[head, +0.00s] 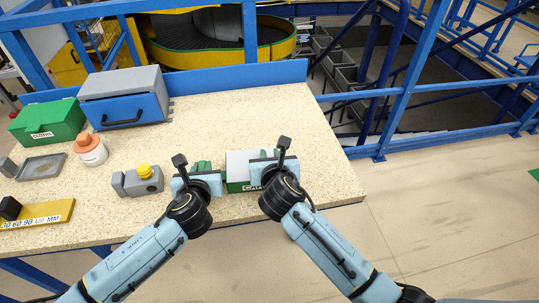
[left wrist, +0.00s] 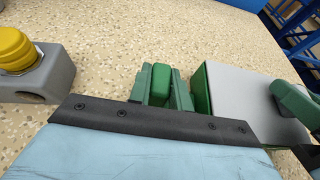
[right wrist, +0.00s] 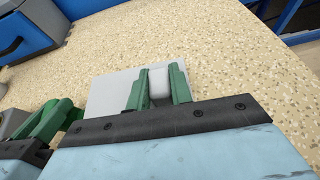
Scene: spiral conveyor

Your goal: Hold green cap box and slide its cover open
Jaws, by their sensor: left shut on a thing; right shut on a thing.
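The green cap box (head: 235,187) stands near the front right of the table, with a pale grey cover (head: 238,163) on top and a partly hidden front label. My left gripper (head: 201,176) is at the box's left side. In the left wrist view its green fingers (left wrist: 165,86) are shut on a green handle (left wrist: 160,84) beside the box wall. My right gripper (head: 272,165) is over the cover's right part. In the right wrist view its fingers (right wrist: 158,86) are shut on a pale grey knob (right wrist: 159,82) on the cover. The grippers hide much of the box.
A grey block with a yellow knob (head: 145,171) stands just left of my left gripper. Further left are an orange-capped jar (head: 91,152), another green box (head: 45,120), a blue-drawer cabinet (head: 125,100) and a grey tray (head: 42,168). The table behind the cap box is clear.

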